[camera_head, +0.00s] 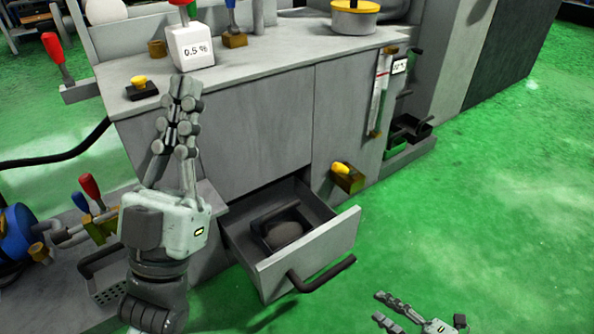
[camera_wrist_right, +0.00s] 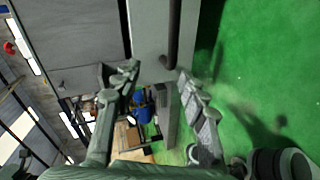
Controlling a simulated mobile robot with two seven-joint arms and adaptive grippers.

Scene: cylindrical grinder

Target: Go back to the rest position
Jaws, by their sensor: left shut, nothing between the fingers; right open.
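My left gripper (camera_head: 182,97) is raised in front of the grey cabinet (camera_head: 245,125), pointing up, its fingers together with nothing between them. Its tips overlap the worktop edge below the white block marked 0.5 % in the picture. My right gripper (camera_head: 383,306) is at the bottom right of the head view, partly cut off, over the green floor. In the right wrist view its fingers (camera_wrist_right: 158,85) are spread apart and empty. The drawer (camera_head: 322,252) under the cabinet stands open, with a dark tray (camera_head: 268,222) holding a rounded grey object inside.
The drawer's dark handle (camera_head: 322,276) juts out towards the right gripper. The white block (camera_head: 190,47) and a yellow-topped button box (camera_head: 141,87) stand on the worktop. Valves with red and blue handles (camera_head: 91,187) sit at lower left. The green floor at right is clear.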

